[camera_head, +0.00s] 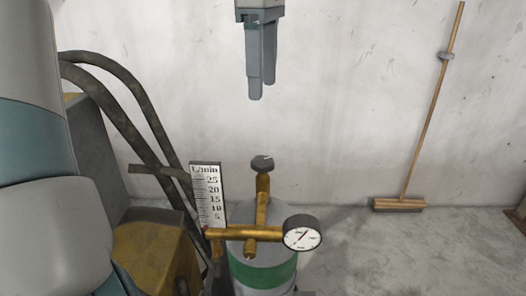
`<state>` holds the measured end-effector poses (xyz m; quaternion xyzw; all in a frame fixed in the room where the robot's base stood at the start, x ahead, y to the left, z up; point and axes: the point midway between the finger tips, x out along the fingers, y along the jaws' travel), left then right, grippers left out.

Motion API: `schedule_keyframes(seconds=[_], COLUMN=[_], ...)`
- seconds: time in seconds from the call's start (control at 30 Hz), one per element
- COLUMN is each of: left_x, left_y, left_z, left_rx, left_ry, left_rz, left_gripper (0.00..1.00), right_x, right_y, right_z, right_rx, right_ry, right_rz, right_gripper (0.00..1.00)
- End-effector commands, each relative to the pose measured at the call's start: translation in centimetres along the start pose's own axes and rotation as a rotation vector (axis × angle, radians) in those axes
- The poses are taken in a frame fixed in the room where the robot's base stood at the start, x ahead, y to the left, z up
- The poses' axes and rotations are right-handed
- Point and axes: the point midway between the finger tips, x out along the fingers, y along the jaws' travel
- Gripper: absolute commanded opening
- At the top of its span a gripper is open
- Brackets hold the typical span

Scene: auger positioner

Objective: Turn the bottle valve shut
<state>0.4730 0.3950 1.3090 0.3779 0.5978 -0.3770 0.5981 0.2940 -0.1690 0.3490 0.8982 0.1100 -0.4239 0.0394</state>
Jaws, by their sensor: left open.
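The gas bottle (262,274) stands upright at the lower middle, grey with a green band. Its valve has a dark round knob (262,163) on top of a brass stem (262,190). A brass regulator pipe (245,233) crosses in front, with a round gauge (302,233) at its right end and a flow scale (207,195) at its left. My left gripper (259,88) hangs from the top edge, fingers pointing down, above the knob in the picture and apart from it. It is open and empty. My right gripper is not in view.
A broom (400,204) leans on the white wall at the right. Dark hoses (135,110) and a yellow-and-grey machine (150,255) stand at the left, partly behind my arm. The space between gripper and knob looks clear.

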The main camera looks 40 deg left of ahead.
Motion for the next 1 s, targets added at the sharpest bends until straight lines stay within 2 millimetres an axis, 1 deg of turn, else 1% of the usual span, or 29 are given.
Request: schedule_keyframes(seconds=[0.27, 0.47, 0.57, 0.77, 1.0], left_x=[0.4, 2.1, 3.5, 7.0, 11.3], left_y=[0.0, 0.0, 0.0, 0.0, -0.1], left_z=[0.0, 0.0, 0.0, 0.0, 0.0], left_rx=[0.000, 0.001, 0.001, 0.001, 0.001], left_ry=[0.000, 0.000, 0.001, 0.001, 0.001], left_rz=[0.000, -0.003, -0.004, -0.004, -0.004], left_gripper=[0.58, 0.58, 0.58, 0.58, 0.58], right_x=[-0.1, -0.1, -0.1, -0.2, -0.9], right_y=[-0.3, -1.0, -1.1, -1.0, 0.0], right_z=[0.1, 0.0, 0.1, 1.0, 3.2], right_rx=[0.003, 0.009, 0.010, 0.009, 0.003], right_ry=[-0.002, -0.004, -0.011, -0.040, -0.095], right_rz=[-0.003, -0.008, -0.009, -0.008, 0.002], right_gripper=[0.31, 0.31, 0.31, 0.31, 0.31])
